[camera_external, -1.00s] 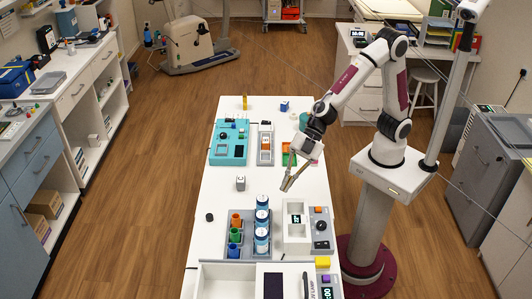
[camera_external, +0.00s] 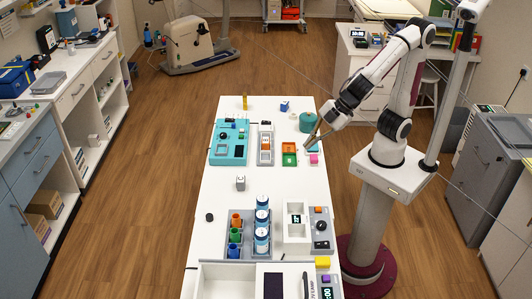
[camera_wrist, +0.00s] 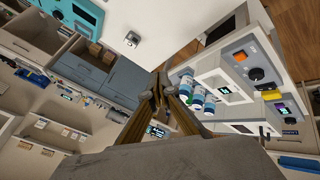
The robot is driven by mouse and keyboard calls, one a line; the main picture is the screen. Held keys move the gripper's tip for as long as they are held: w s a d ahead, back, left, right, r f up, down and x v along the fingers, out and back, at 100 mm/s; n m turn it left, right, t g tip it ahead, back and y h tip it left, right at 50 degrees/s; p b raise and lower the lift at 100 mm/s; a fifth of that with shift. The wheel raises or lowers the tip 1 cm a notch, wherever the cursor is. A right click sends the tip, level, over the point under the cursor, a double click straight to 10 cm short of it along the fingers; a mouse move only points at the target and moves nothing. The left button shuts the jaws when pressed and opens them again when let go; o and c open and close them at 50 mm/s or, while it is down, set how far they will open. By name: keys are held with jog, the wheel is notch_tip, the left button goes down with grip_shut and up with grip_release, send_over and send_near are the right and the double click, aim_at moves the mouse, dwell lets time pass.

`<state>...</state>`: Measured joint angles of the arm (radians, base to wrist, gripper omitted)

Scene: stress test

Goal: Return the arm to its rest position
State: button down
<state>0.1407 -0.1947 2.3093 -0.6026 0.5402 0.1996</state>
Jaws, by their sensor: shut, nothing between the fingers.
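My gripper (camera_external: 312,139) is shut and empty. In the external view it hangs at the right edge of the white table (camera_external: 215,190), just above the pink block (camera_external: 314,159) and close to the teal round object (camera_external: 307,122). My arm is folded back toward its base on the stand at the right. In the wrist view my gripper's fingers (camera_wrist: 160,85) meet at their tips, with the table's devices beyond them.
On the table are a turquoise device (camera_external: 229,155), an orange and green tray (camera_external: 289,147), a small grey cube (camera_external: 240,184), blue-labelled bottles (camera_external: 262,232) in a rack and a grey dial panel (camera_external: 321,240). The middle of the table is largely clear.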

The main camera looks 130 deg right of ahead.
jog(key=s+a+r+m+y, duration=0.1)
jog(key=s+a+y, duration=0.3)
jog(key=s+a, duration=0.9)
jog(key=s+r, duration=0.1)
jog(key=s, duration=0.2)
jog(key=shift+s+a, duration=0.2)
jog(key=shift+s, duration=0.2)
